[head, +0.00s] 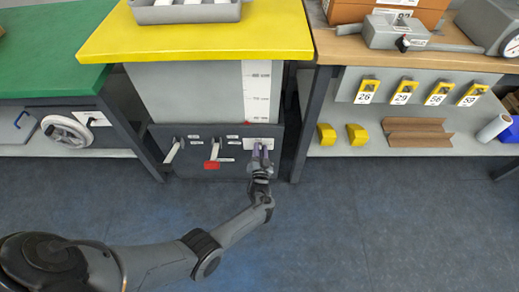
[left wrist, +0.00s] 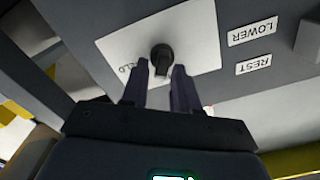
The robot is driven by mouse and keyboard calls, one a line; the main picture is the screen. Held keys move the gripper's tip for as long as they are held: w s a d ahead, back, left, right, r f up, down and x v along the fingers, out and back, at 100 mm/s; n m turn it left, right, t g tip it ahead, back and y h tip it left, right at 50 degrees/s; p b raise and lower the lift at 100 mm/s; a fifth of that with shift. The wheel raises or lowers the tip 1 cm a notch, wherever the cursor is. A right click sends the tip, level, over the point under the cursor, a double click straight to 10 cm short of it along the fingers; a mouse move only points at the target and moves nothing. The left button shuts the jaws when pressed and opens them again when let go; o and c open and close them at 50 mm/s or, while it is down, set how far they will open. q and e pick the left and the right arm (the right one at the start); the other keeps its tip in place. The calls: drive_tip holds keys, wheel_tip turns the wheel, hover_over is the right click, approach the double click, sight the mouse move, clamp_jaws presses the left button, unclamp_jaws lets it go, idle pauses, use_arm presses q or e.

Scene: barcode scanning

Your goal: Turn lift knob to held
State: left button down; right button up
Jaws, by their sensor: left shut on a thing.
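The lift knob (left wrist: 161,55) is a small black knob on a white plate (left wrist: 205,35) on the grey front panel of the yellow-topped lift table. In the left wrist view, my left gripper (left wrist: 160,72) has its dark fingers on either side of the knob's lower part and is shut on it. A label on the plate (left wrist: 125,72) is partly hidden by a finger; only its end letters, like "LD", show. In the head view, my left gripper (head: 260,150) is at the panel's right end and hides the knob. My right gripper is not in view.
LOWER (left wrist: 252,33) and REST (left wrist: 254,65) labels appear upside down beside the plate. A bench leg (head: 308,130) stands close on the right. The floor in front is clear.

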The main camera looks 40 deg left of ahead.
use_arm(q)
drive_tip(key=m, duration=0.7)
drive_tip(key=f+m, duration=0.1)
drive_tip(key=m, duration=0.3)
drive_tip(key=shift+w+d+m, duration=0.15)
drive_tip(key=shift+d+m, duration=0.1)
drive_tip(key=shift+m, duration=0.05)
idle(0.4)
drive_tip(key=c, duration=1.2)
unclamp_jaws()
drive_tip(key=shift+o, duration=0.2)
drive_tip(key=shift+s, duration=0.2)
drive_tip(key=shift+d, duration=0.1)
